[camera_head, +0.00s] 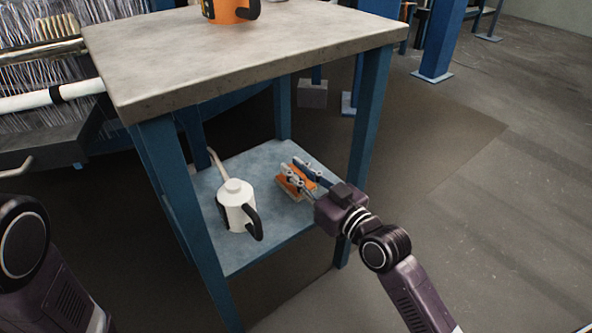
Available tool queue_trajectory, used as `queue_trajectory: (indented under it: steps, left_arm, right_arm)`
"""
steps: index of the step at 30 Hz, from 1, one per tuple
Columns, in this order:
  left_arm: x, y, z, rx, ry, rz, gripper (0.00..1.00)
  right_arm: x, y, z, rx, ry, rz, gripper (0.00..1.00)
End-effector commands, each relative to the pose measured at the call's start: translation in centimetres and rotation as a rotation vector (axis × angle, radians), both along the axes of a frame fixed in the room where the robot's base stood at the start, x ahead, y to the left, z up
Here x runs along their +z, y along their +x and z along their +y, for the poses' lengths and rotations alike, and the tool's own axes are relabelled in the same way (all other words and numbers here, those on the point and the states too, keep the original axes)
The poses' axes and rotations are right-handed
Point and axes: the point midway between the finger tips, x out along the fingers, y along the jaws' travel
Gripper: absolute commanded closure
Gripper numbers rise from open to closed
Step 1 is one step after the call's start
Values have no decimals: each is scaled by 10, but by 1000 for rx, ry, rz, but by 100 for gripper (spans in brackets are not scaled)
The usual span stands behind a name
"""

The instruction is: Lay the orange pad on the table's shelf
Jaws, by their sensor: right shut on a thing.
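The orange pad (289,188) is at the right part of the table's blue lower shelf (266,245). My right gripper (293,172) reaches in from the right between the table legs and is shut on the pad. The fingers cover part of the pad, and I cannot tell whether its underside touches the shelf. The grey-topped table (235,58) stands on blue legs. My left arm shows at the left edge, but its gripper is not in view.
A white can with a black handle and long spout (235,203) stands on the shelf, left of the pad. An orange container (228,10) sits on the tabletop. The table legs and top frame the shelf. Loom machinery (45,75) is at the back left.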

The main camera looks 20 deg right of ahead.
Motion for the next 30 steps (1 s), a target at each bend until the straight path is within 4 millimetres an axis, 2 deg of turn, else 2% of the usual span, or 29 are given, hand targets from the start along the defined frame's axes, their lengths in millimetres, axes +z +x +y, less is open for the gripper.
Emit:
queue_trajectory:
  steps: [18, 19, 24, 30]
  left_arm:
    - [-6, 0, 0, 0, 0, -1, 30]
    - [-6, 0, 0, 0, 0, -1, 30]
    - [-5, 0, 0, 0, 0, -1, 30]
    - [-5, 0, 0, 0, 0, 0, 30]
  right_arm:
    - [-9, 0, 0, 0, 0, -1, 100]
    - [-9, 0, 0, 0, 1, -2, 84]
    - [-9, 0, 0, 0, 0, -1, 65]
    - [-9, 0, 0, 0, 0, -1, 64]
